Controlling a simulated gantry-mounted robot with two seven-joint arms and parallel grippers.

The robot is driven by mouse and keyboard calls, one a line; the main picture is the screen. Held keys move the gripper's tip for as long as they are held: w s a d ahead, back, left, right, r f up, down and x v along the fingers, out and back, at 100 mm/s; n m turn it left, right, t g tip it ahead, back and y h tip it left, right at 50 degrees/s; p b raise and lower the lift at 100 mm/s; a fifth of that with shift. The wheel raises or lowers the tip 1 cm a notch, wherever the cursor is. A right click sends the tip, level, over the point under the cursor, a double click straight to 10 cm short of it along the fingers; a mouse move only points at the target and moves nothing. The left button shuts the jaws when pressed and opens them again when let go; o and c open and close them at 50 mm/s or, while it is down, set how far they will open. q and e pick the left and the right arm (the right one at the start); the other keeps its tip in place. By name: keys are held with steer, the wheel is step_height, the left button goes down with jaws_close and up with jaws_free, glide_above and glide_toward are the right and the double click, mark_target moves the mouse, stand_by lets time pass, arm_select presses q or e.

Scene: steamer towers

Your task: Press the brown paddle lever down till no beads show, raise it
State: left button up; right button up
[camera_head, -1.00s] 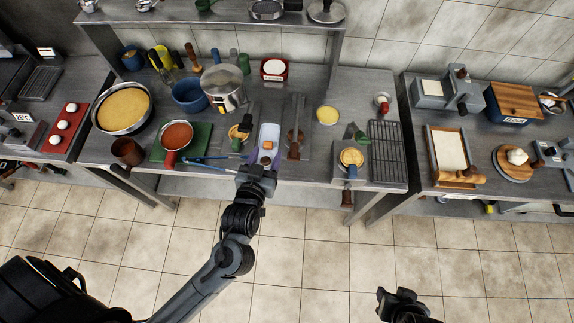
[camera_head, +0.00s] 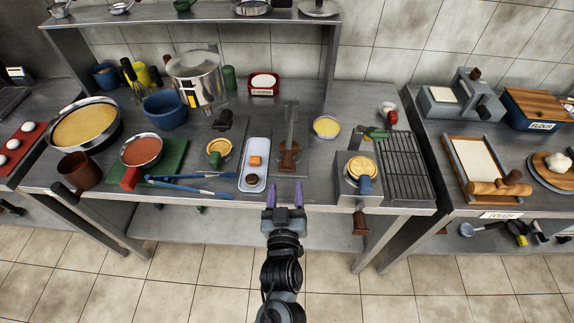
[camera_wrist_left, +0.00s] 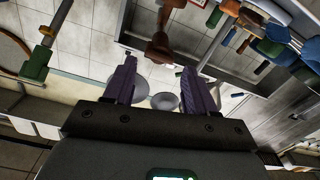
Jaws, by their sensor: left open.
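The brown paddle lever (camera_head: 288,152) sits at the front end of a grey metal fixture near the table's front edge. My left gripper (camera_head: 285,193) is open and empty, its purple fingers pointing at the lever from just in front of the table edge. A gap shows between fingers and lever. In the left wrist view a brown piece (camera_wrist_left: 158,47), which looks like the same lever, lies ahead between the open fingers (camera_wrist_left: 152,85). No beads can be made out at this size. My right gripper is not in view.
Left of the lever is a white tray (camera_head: 247,182) with small items, then blue tongs (camera_head: 190,188) and a green board (camera_head: 172,167). To the right stand a metal box with a round yellow top (camera_head: 360,167) and a wire rack (camera_head: 405,165).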

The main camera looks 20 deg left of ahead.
mark_target(288, 159)
arm_select(q)
steer(key=b+x, duration=0.1)
steer(key=x, duration=0.9)
steer(key=shift+w+a+b, duration=0.1)
steer(key=shift+w+b, duration=0.05)
steer(key=shift+b, duration=0.2)
steer(key=shift+c, duration=0.2)
jaws_close()
